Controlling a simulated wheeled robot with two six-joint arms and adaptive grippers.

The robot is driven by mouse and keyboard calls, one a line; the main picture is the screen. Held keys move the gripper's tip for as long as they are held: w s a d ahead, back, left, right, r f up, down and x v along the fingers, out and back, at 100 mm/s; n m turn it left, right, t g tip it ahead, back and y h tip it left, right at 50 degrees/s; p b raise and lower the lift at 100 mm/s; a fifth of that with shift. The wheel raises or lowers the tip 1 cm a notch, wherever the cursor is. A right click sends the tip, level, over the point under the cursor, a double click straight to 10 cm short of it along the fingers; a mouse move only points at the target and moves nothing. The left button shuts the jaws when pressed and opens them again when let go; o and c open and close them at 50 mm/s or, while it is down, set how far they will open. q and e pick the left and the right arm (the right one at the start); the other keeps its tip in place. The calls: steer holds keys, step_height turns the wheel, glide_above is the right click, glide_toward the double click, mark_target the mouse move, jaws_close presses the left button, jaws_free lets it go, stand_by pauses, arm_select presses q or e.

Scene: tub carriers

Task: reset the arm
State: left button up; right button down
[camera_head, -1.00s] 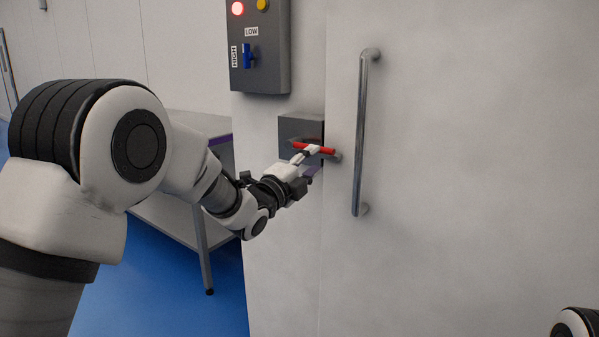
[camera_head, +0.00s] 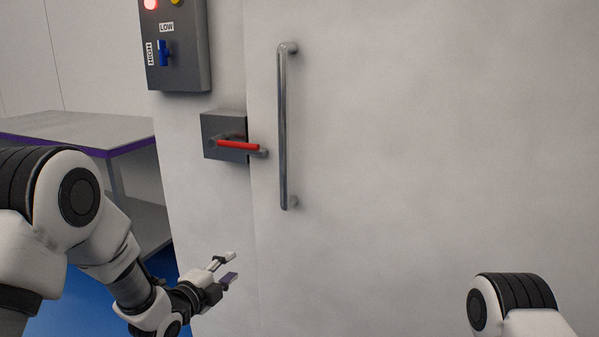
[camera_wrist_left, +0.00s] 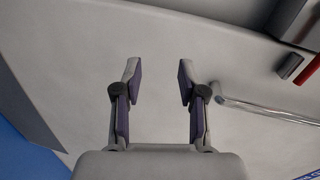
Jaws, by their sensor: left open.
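My left gripper (camera_head: 228,268) is open and empty, low in front of the wall, below and apart from the red-handled latch. In the left wrist view its two purple-padded fingers (camera_wrist_left: 157,82) stand apart with only the pale wall between them. The red latch handle (camera_head: 238,145) sticks out to the right from a grey box on the wall. It also shows at the right edge of the left wrist view (camera_wrist_left: 308,70). My right arm shows only in part at the lower right of the head view, and its gripper is out of view.
A vertical metal door handle (camera_head: 283,125) is on the large pale door (camera_head: 430,150). A grey control box (camera_head: 180,60) with a blue switch (camera_head: 164,53) hangs above the latch. A grey table (camera_head: 90,128) stands at the left. The space before the door is clear.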

arm_select(q)
steer(key=s+a+f+n+g+y, duration=0.2)
steer(key=s+f+n+g, duration=0.25)
steer(key=s+f, duration=0.9)
steer(key=s+a+f+n+g+y, duration=0.1)
steer(key=s+f+n+g, duration=0.35)
steer(key=s+f, duration=0.9)
steer(key=s+a+f+n+g+y, duration=0.1)
steer(key=s+a+f+n+g, duration=0.15)
steer(key=s+n, duration=0.45)
steer(key=s+a+f+n+g+y, duration=0.1)
steer(key=s+f+n+g, duration=0.3)
steer(key=s, duration=0.4)
step_height(320, 180, up, 18)
steer(key=p, duration=1.8)
steer(key=shift+d+r+n, duration=0.2)
steer(key=shift+d+n, duration=0.05)
steer(key=shift+n, duration=0.15)
